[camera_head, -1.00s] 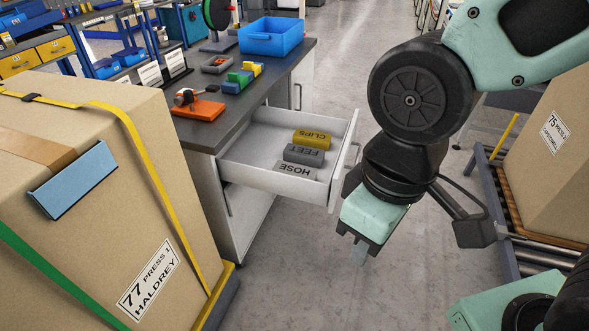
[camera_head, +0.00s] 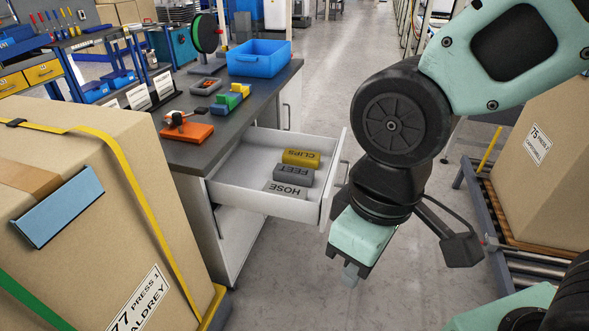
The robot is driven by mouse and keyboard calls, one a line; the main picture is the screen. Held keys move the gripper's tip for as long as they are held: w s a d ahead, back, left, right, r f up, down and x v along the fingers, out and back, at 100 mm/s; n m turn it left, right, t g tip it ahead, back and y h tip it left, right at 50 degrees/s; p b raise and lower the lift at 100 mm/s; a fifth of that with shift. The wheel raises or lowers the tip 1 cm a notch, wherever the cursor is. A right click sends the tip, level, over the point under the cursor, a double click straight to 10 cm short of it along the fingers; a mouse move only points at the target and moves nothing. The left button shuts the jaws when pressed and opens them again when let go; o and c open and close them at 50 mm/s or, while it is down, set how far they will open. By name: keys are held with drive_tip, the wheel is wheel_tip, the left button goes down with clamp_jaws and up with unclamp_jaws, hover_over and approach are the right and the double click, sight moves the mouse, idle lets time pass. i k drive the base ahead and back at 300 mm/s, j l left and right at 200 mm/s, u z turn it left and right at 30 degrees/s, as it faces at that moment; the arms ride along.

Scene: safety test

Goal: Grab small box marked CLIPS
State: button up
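The small yellow box marked CLIPS (camera_head: 301,158) lies in an open white drawer (camera_head: 318,212), at the back of a row of small boxes. In front of it lie a dark grey box marked FEET (camera_head: 293,174) and a lighter grey box marked HOSE (camera_head: 286,190). My gripper (camera_head: 350,275) hangs outside the drawer, to the right of its front panel and lower in the picture, pointing down. Nothing shows in it. The fingers are small and partly hidden by the gripper body, so their opening is unclear.
A large strapped carton (camera_head: 95,200) stands at the left, close to the drawer cabinet. The dark worktop (camera_head: 215,125) above the drawer holds a blue bin (camera_head: 259,60) and an orange tray (camera_head: 187,133). Another carton (camera_head: 545,165) stands on rollers at the right. Grey floor (camera_head: 290,275) is clear in between.

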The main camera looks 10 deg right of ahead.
sight(310, 160)
drive_tip(key=i+u, duration=0.3)
drive_tip(key=i, duration=0.35)
drive_tip(key=i+l+u, duration=0.3)
drive_tip(key=i, duration=0.3)
drive_tip(key=i+j, duration=0.05)
drive_tip(key=j, duration=0.05)
